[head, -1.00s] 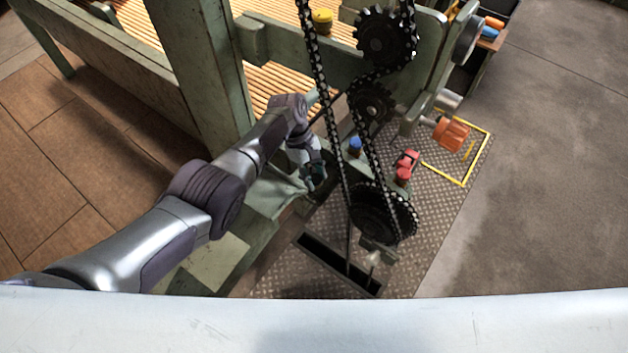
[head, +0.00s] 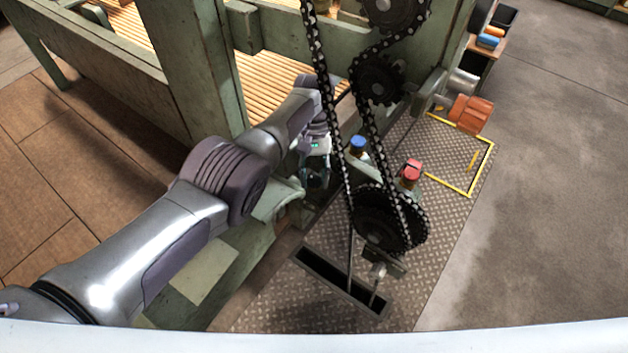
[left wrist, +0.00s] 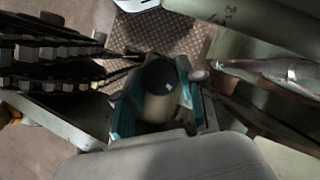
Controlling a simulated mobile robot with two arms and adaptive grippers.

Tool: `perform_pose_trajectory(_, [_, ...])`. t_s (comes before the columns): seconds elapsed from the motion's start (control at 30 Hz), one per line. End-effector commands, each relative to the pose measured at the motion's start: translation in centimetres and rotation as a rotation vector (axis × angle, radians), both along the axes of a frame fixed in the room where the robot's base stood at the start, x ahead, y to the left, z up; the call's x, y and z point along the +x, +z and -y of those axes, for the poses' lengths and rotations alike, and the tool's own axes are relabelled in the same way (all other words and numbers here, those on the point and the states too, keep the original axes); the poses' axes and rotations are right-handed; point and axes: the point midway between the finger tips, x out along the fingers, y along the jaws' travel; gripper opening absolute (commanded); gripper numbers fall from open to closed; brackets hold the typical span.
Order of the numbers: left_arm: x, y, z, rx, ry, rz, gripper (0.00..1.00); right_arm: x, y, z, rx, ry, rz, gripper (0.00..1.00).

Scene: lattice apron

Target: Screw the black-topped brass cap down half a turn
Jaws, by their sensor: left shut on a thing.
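The black-topped brass cap (left wrist: 158,104) shows in the left wrist view, with a dark round top and a dull tan-brass side. My left gripper (left wrist: 157,96) has its teal fingers on both sides of the cap and is shut on it. In the head view my left gripper (head: 317,172) is low beside the green frame, left of the chain. The cap cannot be made out there. My right gripper is in neither view.
A chain (head: 330,90) and a lower sprocket (head: 385,220) stand close to the right of my left gripper. A blue cap (head: 358,143) and a red cap (head: 412,168) are near the chain. A dark floor slot (head: 340,278) lies below.

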Motion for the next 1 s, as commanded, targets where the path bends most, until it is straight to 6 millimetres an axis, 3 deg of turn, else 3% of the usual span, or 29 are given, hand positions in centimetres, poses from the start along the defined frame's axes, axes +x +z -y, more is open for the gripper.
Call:
perform_pose_trajectory(0.73, [0.05, 0.08, 0.11, -0.001, -0.092, 0.003, 0.04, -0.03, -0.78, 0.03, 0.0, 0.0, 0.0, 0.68])
perform_pose_trajectory(0.77, [0.06, 0.08, 0.11, -0.001, -0.092, 0.003, 0.4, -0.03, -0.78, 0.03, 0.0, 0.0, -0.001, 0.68])
perform_pose_trajectory(0.9, [0.05, 0.07, 0.1, -0.001, -0.091, 0.002, 0.64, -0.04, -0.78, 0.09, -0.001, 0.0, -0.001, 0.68])
perform_pose_trajectory(1.0, [0.03, 0.05, 0.09, -0.001, -0.091, 0.002, 0.64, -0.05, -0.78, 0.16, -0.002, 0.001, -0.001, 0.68])
